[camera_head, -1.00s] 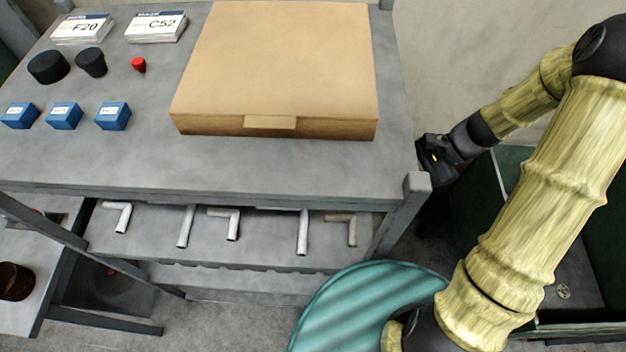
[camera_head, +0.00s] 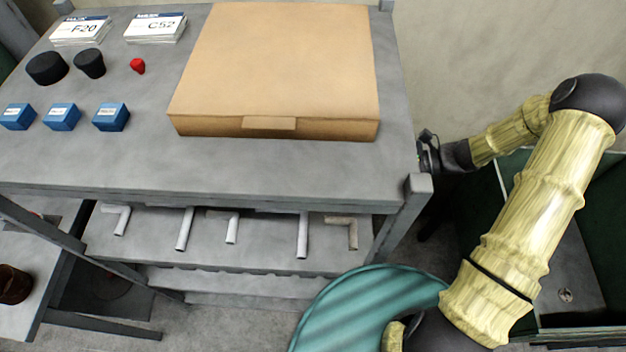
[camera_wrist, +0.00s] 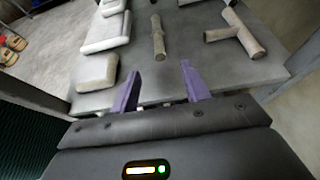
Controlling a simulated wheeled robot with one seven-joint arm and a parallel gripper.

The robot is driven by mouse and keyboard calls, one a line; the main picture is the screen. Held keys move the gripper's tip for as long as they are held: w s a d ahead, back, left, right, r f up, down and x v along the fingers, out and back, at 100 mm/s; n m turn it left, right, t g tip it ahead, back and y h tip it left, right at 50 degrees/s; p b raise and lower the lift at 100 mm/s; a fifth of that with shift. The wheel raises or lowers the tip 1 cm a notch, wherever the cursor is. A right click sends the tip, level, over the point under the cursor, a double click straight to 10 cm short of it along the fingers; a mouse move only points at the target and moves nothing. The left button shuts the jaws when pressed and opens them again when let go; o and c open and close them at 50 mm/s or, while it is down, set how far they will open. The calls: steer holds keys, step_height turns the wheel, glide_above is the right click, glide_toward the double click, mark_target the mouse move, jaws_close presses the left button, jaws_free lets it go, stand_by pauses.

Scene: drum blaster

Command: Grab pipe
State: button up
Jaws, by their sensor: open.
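Several grey pipes lie on the lower shelf (camera_head: 275,250) of the grey table. In the head view, straight pipes (camera_head: 302,234) and elbow pipes (camera_head: 347,229) stick out from under the table top.
A large cardboard box (camera_head: 275,70) sits on the table top (camera_head: 230,170). Blue boxes (camera_head: 62,117), black knobs (camera_head: 47,68) and a red piece (camera_head: 138,66) are at left. The corner post (camera_head: 412,205) stands close to my gripper. A dark green bin (camera_head: 590,220) is at right.

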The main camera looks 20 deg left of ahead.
steer(key=p+x, duration=0.1)
steer(key=x, duration=0.8)
steer(key=shift+s+a+f+p, duration=0.1)
steer(key=shift+a+f+p, duration=0.05)
steer(key=shift+a+p, duration=0.15)
steer(key=shift+s, duration=0.1)
steer(key=shift+s+a, duration=0.1)
steer(key=shift+a, duration=0.15)
steer(key=p+x, duration=0.1)
steer(key=x, duration=0.3)
steer(key=shift+s+a+f+p, duration=0.2)
steer(key=shift+f+p, duration=0.1)
steer(key=shift+p, duration=0.1)
steer(key=shift+w, duration=0.1)
jaws_close()
